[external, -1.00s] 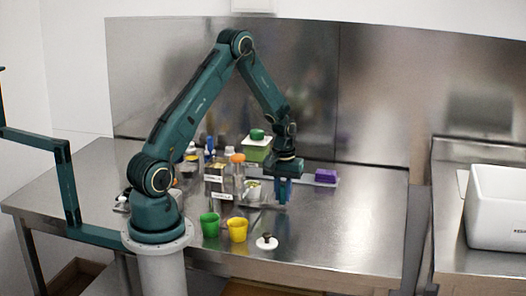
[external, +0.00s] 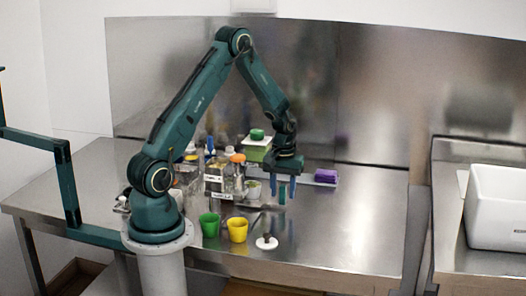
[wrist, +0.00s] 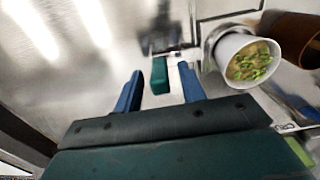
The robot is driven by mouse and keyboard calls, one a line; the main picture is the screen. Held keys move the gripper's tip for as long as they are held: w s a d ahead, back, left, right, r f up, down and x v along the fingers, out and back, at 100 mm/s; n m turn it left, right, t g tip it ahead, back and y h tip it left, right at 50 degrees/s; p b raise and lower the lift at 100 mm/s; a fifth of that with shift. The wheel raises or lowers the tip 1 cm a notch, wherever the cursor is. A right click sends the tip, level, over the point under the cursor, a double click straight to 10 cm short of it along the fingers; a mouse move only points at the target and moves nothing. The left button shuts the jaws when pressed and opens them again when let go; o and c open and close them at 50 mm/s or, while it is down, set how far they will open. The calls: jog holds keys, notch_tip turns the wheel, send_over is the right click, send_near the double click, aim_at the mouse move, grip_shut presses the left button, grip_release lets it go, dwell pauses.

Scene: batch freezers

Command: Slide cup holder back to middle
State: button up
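My gripper (external: 282,197) is open above the right part of the counter, its two blue fingers pointing down. In the wrist view my gripper (wrist: 160,74) has a teal block (wrist: 159,76) between its spread fingers, with gaps on both sides. The block looks like a handle of the cup holder, but I cannot tell for sure. A white cup (wrist: 233,48) with green bits in it sits in a grey ring-like holder (wrist: 211,40) to the right of the fingers. In the external view the cup (external: 253,187) is just left of my gripper, partly hidden.
A green cup (external: 209,226), a yellow cup (external: 237,230) and a white round piece with a dark knob (external: 267,242) stand in front. Bottles (external: 238,172) crowd the left.

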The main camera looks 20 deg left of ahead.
notch_tip(320, 180, up, 13)
dwell(0.6)
jog(key=s+a+r+t, duration=0.3)
jog(key=s+a+r, duration=0.5)
jog(key=a+r, duration=0.4)
jog(key=s+a+r+t, duration=0.1)
jog(key=s+a, duration=0.3)
jog(key=s, duration=0.3)
jog(key=s+a+r+t, duration=0.1)
jog(key=s+a, duration=0.3)
jog(key=s, duration=0.3)
jog(key=shift+a+r+t, duration=0.25)
jog(key=shift+r+t, duration=0.05)
jog(key=shift+r, duration=0.1)
